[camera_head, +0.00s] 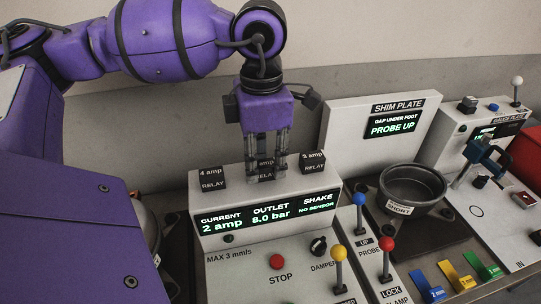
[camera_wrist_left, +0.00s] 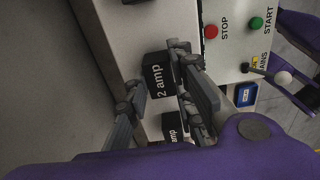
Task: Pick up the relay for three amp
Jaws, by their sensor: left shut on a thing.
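Three black relay blocks are at the top of the white console (camera_head: 240,254). The relay labelled 3 amp (camera_head: 312,163) stands at the right, apart from my gripper. The relay labelled 4 amp (camera_head: 211,178) stands at the left. My left gripper (camera_head: 267,168) points down and is shut on the middle relay (camera_head: 265,177), its fingers partly hiding the label. In the left wrist view the relay between the fingers reads 2 amp (camera_wrist_left: 158,82). Another relay (camera_wrist_left: 173,127) shows below it, its number hidden. I cannot tell whether the held relay is clear of the console. My right gripper is out of view.
The console display (camera_head: 265,212) reads 2 amp, 8.0 bar, no sensor. Levers with blue (camera_head: 359,199), red (camera_head: 386,244) and yellow (camera_head: 338,254) knobs stand at the front right. A grey pot (camera_head: 412,190) and the shim plate panel (camera_head: 376,130) are to the right.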

